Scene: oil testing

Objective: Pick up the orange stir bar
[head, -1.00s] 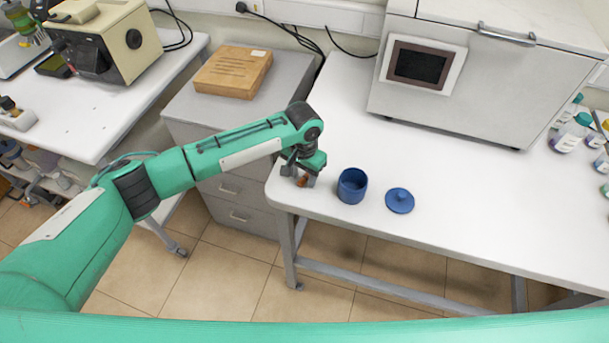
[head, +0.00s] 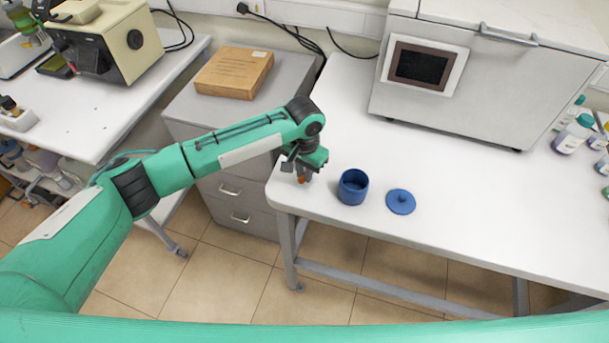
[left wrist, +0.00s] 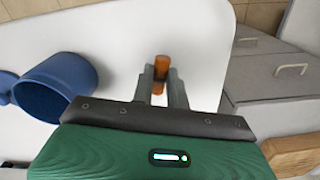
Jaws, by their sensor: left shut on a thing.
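The orange stir bar (left wrist: 161,66) shows between the two fingers of my left gripper (left wrist: 161,75) in the left wrist view. In the head view the left gripper (head: 304,175) is low over the left end of the white table, with a small bit of orange (head: 301,180) at its fingertips. The gripper is shut on the stir bar. I cannot tell whether the bar still touches the table. My right gripper is not in view.
A blue open cup (head: 353,187) stands just right of the left gripper, with a blue lid (head: 400,202) beside it. A grey machine (head: 460,85) stands at the back of the white table (head: 450,225). Bottles (head: 573,134) stand at the right. The table's middle is clear.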

